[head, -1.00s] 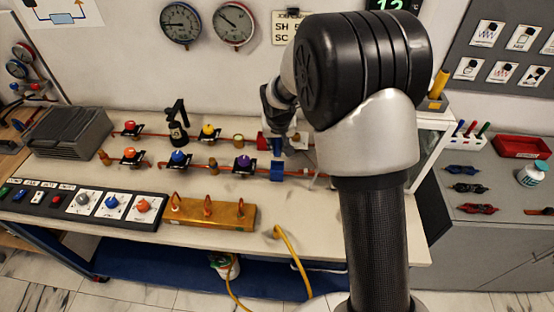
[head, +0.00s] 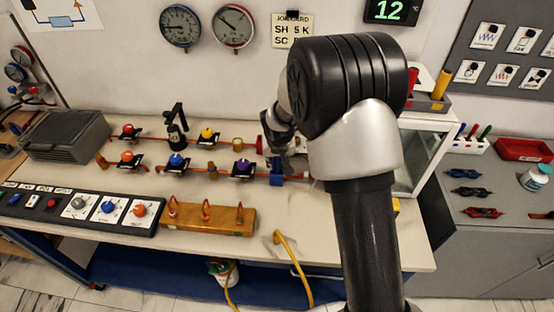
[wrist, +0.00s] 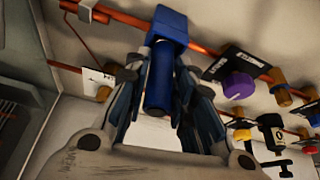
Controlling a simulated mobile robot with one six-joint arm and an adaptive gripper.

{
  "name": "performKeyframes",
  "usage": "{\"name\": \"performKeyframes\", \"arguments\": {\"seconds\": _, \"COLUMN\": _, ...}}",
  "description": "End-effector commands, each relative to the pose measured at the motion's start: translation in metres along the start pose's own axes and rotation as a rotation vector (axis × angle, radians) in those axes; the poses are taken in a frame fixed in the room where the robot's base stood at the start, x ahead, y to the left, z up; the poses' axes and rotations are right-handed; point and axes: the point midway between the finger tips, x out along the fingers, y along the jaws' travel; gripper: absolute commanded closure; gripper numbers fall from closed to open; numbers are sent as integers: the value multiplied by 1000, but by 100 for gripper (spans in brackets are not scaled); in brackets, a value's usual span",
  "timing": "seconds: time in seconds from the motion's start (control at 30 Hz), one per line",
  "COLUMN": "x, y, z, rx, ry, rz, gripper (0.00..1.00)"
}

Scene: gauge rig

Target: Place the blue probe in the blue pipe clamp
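The blue pipe clamp (head: 277,179) sits on the copper pipe at the right end of the bench's front line. It shows at the top of the wrist view (wrist: 168,22). The blue probe (wrist: 158,88) is a dark blue cylinder. Its far end meets the clamp, and its near end points to the wrist camera. How deep it sits in the clamp is hidden. My gripper (wrist: 161,62) has a finger on each side of the probe and looks shut on it. In the head view my gripper (head: 284,150) is just above the clamp and hides most of the probe.
A purple-knobbed valve (head: 242,167) stands on the same pipe, close left of the clamp. A white-framed case (head: 425,150) stands to the right, behind my arm. A wooden block with copper hooks (head: 207,221) lies in front. The bench front near the yellow hose (head: 283,240) is mostly clear.

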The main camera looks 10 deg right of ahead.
Motion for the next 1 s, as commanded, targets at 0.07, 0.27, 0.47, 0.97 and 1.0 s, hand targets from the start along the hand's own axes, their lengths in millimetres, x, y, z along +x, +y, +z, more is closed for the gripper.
{"name": "performKeyframes", "arguments": {"seconds": 0.07, "x": 0, "y": 0, "z": 0, "rx": 0, "ry": 0, "rz": 0, "gripper": 70}}
{"name": "performKeyframes", "arguments": {"seconds": 0.27, "x": -1, "y": 0, "z": 0, "rx": 0, "ry": 0, "rz": 0, "gripper": 59}}
{"name": "performKeyframes", "arguments": {"seconds": 0.47, "x": -1, "y": 0, "z": 0, "rx": 0, "ry": 0, "rz": 0, "gripper": 59}}
{"name": "performKeyframes", "arguments": {"seconds": 0.97, "x": -76, "y": 0, "z": -4, "rx": -1, "ry": 4, "rz": -1, "gripper": 59}}
{"name": "performKeyframes", "arguments": {"seconds": 1.0, "x": -84, "y": -1, "z": -4, "rx": -1, "ry": 4, "rz": -1, "gripper": 59}}
